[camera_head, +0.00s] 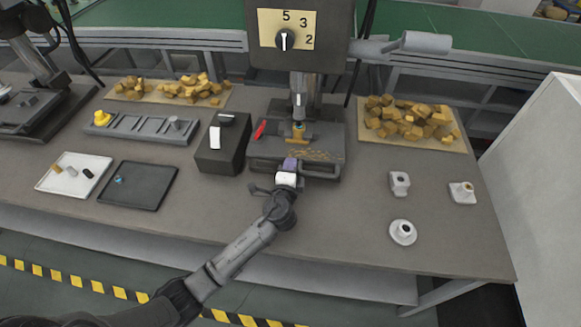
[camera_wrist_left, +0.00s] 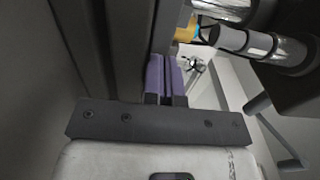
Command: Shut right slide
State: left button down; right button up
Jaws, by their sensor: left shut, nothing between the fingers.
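The machine (camera_head: 300,35) has a dial panel and a vertical spindle over a dark base. A dark frame-like bar (camera_head: 322,172) runs along the base's front; I cannot tell whether it is the right slide, or how far any slide is open. My left gripper (camera_head: 290,163) is at this bar, with purple fingers shut and empty. In the left wrist view the shut fingers (camera_wrist_left: 167,78) are beside a tall dark surface (camera_wrist_left: 125,50); contact cannot be told. My right gripper is not in view.
A dark block (camera_head: 222,155) stands left of the base. Yellow chunks lie on mats at left (camera_head: 180,90) and right (camera_head: 415,118). White fittings (camera_head: 402,232) stand at right. A white tray (camera_head: 100,163) and a black tray (camera_head: 160,192) lie at left.

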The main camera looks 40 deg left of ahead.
pick_arm(q)
jog(key=shift+s+d, duration=0.1)
jog(key=shift+s, duration=0.15)
jog(key=p+v, duration=0.1)
jog(key=v, duration=1.1)
jog(key=shift+s+d, duration=0.25)
jog(key=shift+s, duration=0.1)
jog(key=shift+s+d, duration=0.15)
jog(key=shift+s, duration=0.15)
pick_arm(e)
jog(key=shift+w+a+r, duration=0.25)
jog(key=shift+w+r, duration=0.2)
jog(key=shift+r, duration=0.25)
